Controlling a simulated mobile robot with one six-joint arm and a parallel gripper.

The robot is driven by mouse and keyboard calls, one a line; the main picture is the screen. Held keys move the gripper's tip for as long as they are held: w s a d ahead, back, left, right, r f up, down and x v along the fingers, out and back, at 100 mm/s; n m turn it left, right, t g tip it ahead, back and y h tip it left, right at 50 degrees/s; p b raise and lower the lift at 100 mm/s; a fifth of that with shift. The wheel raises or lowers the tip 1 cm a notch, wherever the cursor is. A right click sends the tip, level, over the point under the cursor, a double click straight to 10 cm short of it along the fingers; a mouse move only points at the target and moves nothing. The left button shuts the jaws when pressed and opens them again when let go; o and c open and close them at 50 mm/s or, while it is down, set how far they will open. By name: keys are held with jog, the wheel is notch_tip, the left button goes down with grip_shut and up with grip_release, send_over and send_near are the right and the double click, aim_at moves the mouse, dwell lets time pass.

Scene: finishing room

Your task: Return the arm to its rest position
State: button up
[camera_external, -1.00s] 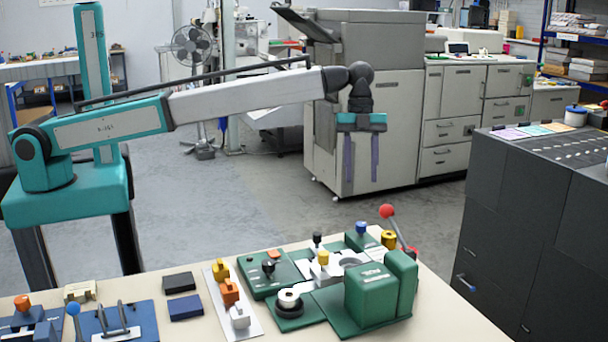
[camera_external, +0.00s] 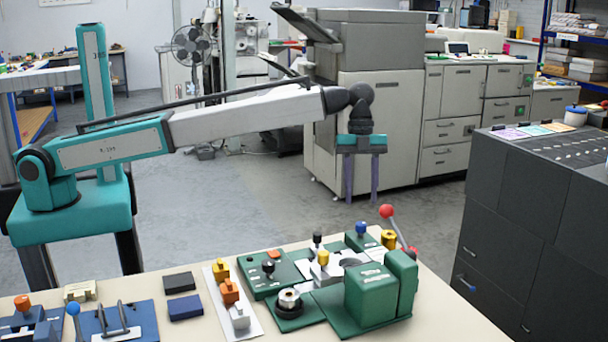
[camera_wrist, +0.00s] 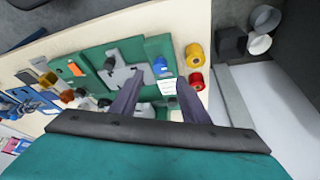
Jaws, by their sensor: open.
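My gripper (camera_external: 361,180) hangs fingers-down in the external view, beyond the far edge of the bench and above the floor. Its two purple fingers are apart with nothing between them. My arm reaches out to the right from its teal column, with the forearm sloping slightly upward. In the wrist view my gripper (camera_wrist: 160,98) shows its two fingers spread in front of the green machine (camera_wrist: 98,58) on the bench. The green machine (camera_external: 370,295) also stands below my gripper in the external view. The fingers touch nothing that I can see.
The cream bench (camera_external: 450,310) carries a red-knobbed lever (camera_external: 387,211), a white strip with coloured blocks (camera_external: 250,325), dark pads (camera_external: 180,282) and a blue fixture (camera_external: 140,318). A dark cabinet (camera_external: 500,235) stands right. A grey machine (camera_external: 375,130) stands behind my gripper. Floor between is clear.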

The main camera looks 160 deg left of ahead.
aim_at(361, 224)
jog(key=x, duration=0.6)
jog(key=shift+w+d+f, duration=0.1)
jog(key=shift+w+f, duration=0.1)
jog(key=shift+n, duration=0.4)
dwell(3.1)
